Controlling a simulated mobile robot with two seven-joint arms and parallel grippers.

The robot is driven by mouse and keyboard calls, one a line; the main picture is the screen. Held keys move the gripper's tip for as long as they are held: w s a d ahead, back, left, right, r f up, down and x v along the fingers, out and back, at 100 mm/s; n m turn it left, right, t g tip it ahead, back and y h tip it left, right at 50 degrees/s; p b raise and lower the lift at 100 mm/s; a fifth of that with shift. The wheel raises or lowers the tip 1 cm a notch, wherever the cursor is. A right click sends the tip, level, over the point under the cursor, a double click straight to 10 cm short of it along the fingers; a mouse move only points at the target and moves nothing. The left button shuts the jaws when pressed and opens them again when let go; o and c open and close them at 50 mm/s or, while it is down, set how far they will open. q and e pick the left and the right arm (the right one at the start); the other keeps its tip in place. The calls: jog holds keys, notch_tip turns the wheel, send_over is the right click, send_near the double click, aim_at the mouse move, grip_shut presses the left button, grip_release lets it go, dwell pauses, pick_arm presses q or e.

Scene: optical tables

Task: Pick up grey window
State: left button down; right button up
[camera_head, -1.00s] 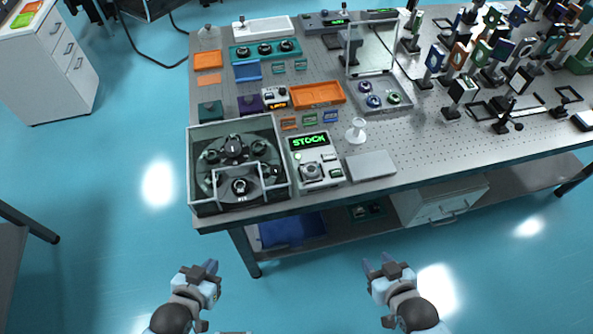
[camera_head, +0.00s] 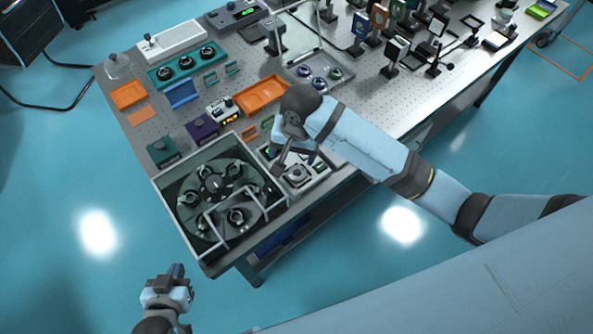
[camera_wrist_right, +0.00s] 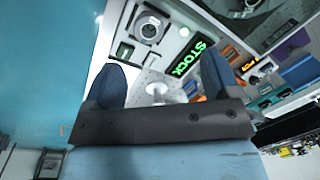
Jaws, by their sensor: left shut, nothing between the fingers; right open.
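I cannot make out which piece is the grey window. The carousel box (camera_head: 160,190) at the table's near corner holds several dark round mounts on a turntable, behind a clear front frame. The STOCK panel (camera_wrist_right: 155,30) stands beside it, with its green sign (camera_wrist_right: 188,60) lit in the right wrist view. My right gripper (camera_head: 293,158) is over this panel, its fingers open and empty in the wrist view (camera_wrist_right: 160,82). A small white stand (camera_wrist_right: 157,90) shows beyond and between the fingers. My left gripper (camera_head: 168,272) is shut and empty, off the table at lower left.
An orange tray (camera_head: 262,94), a purple block (camera_head: 201,128) and a green block (camera_head: 163,150) lie behind the carousel. A grey tray (camera_head: 335,75) with round optics and several mounted optics (camera_head: 397,48) stand further right. My right arm covers part of the table's front edge.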

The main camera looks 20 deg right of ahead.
jog(key=w+r, duration=0.1)
jog(key=w, duration=0.1)
jog(key=m+h, duration=0.1)
jog(key=m, duration=0.1)
send_over(298, 171)
jog(key=shift+g, duration=0.3)
jog(key=f, duration=0.7)
jog(key=shift+w+a+f+p, duration=0.1)
jog(key=shift+w+a+p, duration=0.1)
jog(key=shift+a+p, duration=0.2)
jog(key=shift+d+f, duration=0.15)
jog(key=shift+f, duration=0.35)
jog(key=f, duration=0.1)
jog(key=f+p, duration=0.1)
jog(key=f, duration=0.1)
jog(key=shift+s+d+f, duration=0.2)
jog(key=shift+f, duration=0.6)
jog(key=c, duration=1)
pick_arm(q)
jog(key=shift+s+r+n, duration=0.25)
jog(key=shift+r+n, duration=0.05)
jog(key=shift+r, duration=0.35)
pick_arm(e)
jog(key=shift+c, duration=0.4)
